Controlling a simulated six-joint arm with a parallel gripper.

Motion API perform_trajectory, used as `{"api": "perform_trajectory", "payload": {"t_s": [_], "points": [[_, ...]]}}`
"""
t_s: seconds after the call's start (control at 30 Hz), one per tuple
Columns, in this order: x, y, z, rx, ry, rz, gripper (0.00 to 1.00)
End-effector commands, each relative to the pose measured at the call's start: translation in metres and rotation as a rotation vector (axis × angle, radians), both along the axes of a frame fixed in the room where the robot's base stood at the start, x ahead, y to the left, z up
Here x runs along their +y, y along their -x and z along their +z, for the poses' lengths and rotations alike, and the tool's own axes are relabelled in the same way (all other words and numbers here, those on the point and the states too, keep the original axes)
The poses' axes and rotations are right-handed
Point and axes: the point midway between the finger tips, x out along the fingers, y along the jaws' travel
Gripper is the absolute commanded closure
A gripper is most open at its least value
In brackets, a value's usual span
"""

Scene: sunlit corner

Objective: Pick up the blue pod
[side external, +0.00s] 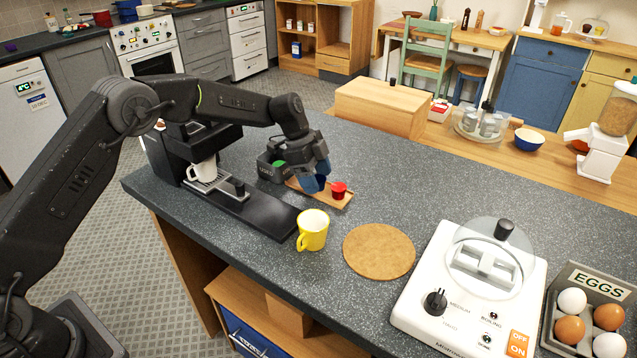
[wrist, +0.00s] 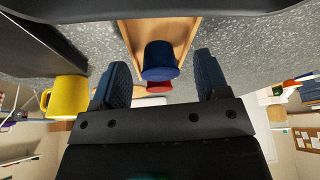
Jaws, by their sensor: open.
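The blue pod (wrist: 161,62) sits on a small wooden tray (wrist: 134,32) in the wrist view. My gripper (wrist: 161,72) is open, with one finger to the left of the pod and one to the right, a gap showing on both sides. In the side view my gripper (side external: 314,186) is low over the tray (side external: 330,201), and its fingers mostly or wholly hide the blue pod. The red pod (side external: 339,190) stands on the tray just right of the fingers; it also shows in the wrist view (wrist: 158,87), partly hidden by the blue pod.
A black coffee machine (side external: 175,165) with a white cup (side external: 202,172) stands left of my gripper. A dark box (side external: 268,172) holding a green pod is close beside it. A yellow mug (side external: 313,230) and a round cork mat (side external: 379,252) are nearer the front. Counter right of the tray is clear.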

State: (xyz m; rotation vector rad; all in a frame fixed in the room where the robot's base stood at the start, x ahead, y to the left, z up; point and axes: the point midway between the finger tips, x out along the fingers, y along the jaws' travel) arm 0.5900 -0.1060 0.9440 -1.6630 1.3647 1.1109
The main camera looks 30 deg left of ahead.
Motion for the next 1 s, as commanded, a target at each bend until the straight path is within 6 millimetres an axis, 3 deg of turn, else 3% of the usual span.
{"api": "perform_trajectory", "payload": {"t_s": [0.07,0.6,0.87,1.0], "points": [[0.000,0.000,0.000,0.000,0.000,0.000,0.35],[0.000,0.000,0.001,0.000,0.000,0.000,0.85],[0.000,0.000,0.004,-0.002,0.001,0.001,0.85],[0.000,-0.001,0.023,-0.005,0.001,0.001,0.85]]}}
